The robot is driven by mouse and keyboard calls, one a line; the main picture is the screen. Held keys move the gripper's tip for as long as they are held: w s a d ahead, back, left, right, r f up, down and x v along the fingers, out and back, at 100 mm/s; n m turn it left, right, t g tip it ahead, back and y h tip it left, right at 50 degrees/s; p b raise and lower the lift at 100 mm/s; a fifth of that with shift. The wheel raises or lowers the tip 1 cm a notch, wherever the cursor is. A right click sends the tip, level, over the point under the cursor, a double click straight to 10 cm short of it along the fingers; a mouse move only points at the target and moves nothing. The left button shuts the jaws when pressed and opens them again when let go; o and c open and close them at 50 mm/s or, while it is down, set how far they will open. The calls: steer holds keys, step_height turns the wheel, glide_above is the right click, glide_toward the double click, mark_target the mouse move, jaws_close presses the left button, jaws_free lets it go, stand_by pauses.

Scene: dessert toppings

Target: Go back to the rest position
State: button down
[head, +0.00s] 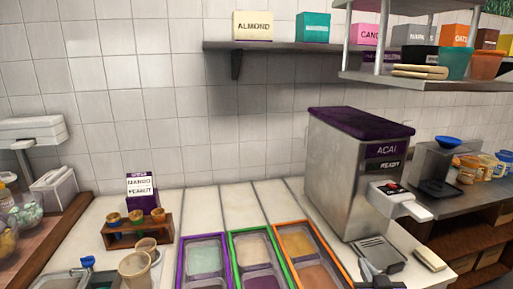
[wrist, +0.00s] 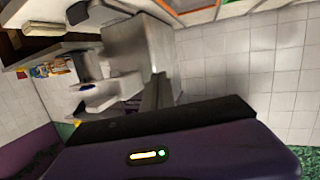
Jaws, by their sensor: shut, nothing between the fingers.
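Purple, green and orange framed topping trays (head: 184,262) lie left of my gripper. Labelled boxes (head: 253,25) sit on wall shelves above. A blender-like device (head: 440,165) and jars (head: 490,165) stand on the right counter.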

steer(key=s+a+f, duration=0.1)
steer(key=s+a, duration=0.1)
steer(key=s, duration=1.3)
steer(key=s+a+y, duration=0.1)
steer(key=s+a, duration=0.2)
steer(key=s, duration=1.3)
steer(key=s+a+f+g, duration=0.1)
steer(key=s+a, duration=0.1)
steer(key=s, duration=1.4)
steer(key=shift+s+a+f+n+y+b, duration=0.2)
steer(key=shift+a+f+n+y+b, duration=0.1)
steer(key=shift+f+b, duration=0.1)
